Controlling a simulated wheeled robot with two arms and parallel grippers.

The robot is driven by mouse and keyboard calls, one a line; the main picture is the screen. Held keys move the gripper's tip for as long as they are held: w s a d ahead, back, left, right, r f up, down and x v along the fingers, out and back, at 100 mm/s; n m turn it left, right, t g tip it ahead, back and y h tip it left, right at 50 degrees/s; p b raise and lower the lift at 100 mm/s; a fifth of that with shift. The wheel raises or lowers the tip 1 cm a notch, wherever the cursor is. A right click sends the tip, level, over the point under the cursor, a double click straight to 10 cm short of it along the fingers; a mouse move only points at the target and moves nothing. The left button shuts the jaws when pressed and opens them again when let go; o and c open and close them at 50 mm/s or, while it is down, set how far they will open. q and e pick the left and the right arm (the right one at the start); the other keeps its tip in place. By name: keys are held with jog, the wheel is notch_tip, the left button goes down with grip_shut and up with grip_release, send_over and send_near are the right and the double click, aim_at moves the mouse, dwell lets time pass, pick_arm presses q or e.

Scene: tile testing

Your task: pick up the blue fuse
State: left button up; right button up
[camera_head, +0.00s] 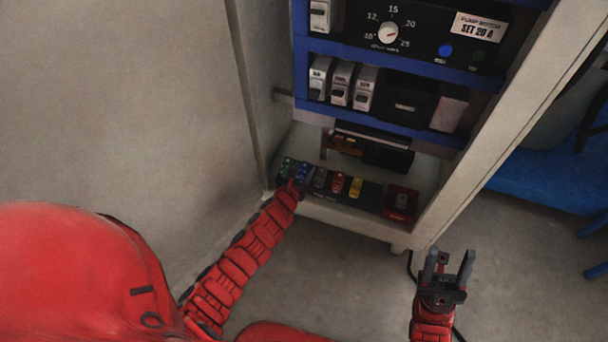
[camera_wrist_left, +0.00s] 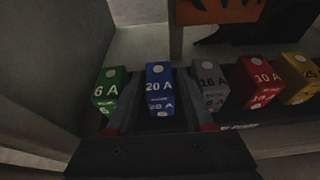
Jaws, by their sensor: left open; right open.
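The blue fuse (camera_wrist_left: 159,88), marked 20 A, stands upright in a row of fuses on the cabinet's bottom shelf. It also shows in the head view (camera_head: 303,172), just beyond my left gripper. My left gripper (camera_wrist_left: 160,112) is open, with one finger on each side of the blue fuse. I cannot tell whether the fingers touch it. The left gripper is small and partly hidden in the head view (camera_head: 299,186). My right gripper (camera_head: 447,268) is open and empty, out in front of the cabinet at the lower right.
A green 6 A fuse (camera_wrist_left: 109,90) stands close left of the blue one. A grey 16 A fuse (camera_wrist_left: 210,88) stands close right. Red (camera_wrist_left: 255,82) and yellow (camera_wrist_left: 298,78) fuses follow. The cabinet's side wall (camera_wrist_left: 60,50) is at the left; blue-edged shelves (camera_head: 385,128) hang above.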

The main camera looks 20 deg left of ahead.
pick_arm(q)
jog(key=shift+w+f, duration=0.2)
jog(key=shift+w, duration=0.25)
grip_shut()
jog(key=shift+r, duration=0.15)
